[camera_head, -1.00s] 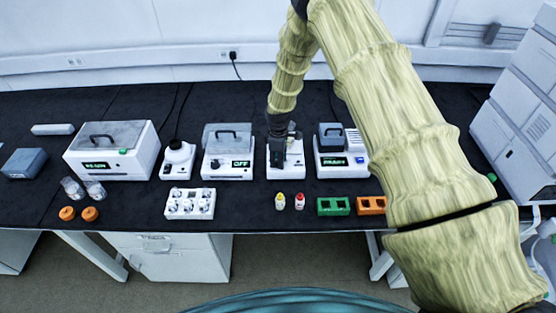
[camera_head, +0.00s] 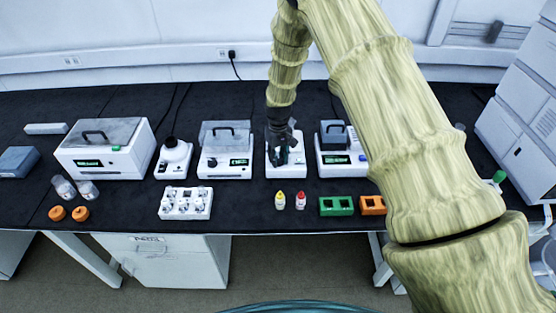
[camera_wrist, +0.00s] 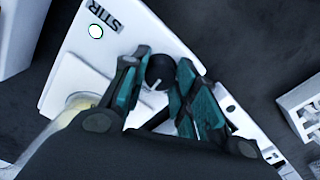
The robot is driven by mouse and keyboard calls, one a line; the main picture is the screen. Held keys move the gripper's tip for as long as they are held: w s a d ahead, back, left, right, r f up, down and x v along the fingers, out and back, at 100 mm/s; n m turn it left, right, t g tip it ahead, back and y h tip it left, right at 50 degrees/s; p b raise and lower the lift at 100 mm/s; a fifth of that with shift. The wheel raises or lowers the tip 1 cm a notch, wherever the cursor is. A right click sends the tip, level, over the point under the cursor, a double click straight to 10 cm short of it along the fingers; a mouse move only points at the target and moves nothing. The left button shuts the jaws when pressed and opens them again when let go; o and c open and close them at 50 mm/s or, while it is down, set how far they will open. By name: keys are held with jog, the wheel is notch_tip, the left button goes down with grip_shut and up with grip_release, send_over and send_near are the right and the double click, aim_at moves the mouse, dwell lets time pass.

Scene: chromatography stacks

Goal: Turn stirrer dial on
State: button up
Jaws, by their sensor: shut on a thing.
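The stirrer (camera_head: 287,172) is a white box in the middle of the bench, partly hidden by my gripper (camera_head: 282,143) in the head view. In the wrist view, the stirrer top (camera_wrist: 70,70) bears a "STIR" label (camera_wrist: 105,13) and a pale round spot (camera_wrist: 96,31) with a greenish rim. The black stirrer dial (camera_wrist: 160,70) with a white pointer mark sits between the teal-padded fingers of my gripper (camera_wrist: 158,84). My gripper is shut on the dial. A vessel with pale yellow contents (camera_wrist: 78,103) stands beside the left finger.
White instruments with lids stand left (camera_head: 226,160) and right (camera_head: 340,157) of the stirrer.

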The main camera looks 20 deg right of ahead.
aim_at(279, 158)
jog(key=m+b, duration=0.1)
jog(key=m, duration=0.2)
jog(key=shift+w+r+m, duration=0.1)
jog(key=shift+w+m, duration=0.05)
jog(key=shift+m, duration=0.25)
jog(key=m, duration=0.3)
jog(key=shift+m+b, duration=0.3)
jog(key=shift+b, duration=0.1)
jog(key=m, duration=0.5)
jog(key=shift+d+r+m, duration=0.1)
jog(key=shift+m, duration=0.3)
jog(key=shift+w, duration=0.1)
jog(key=o, duration=1)
notch_tip(279, 158, up, 12)
jog(key=shift+f, duration=0.1)
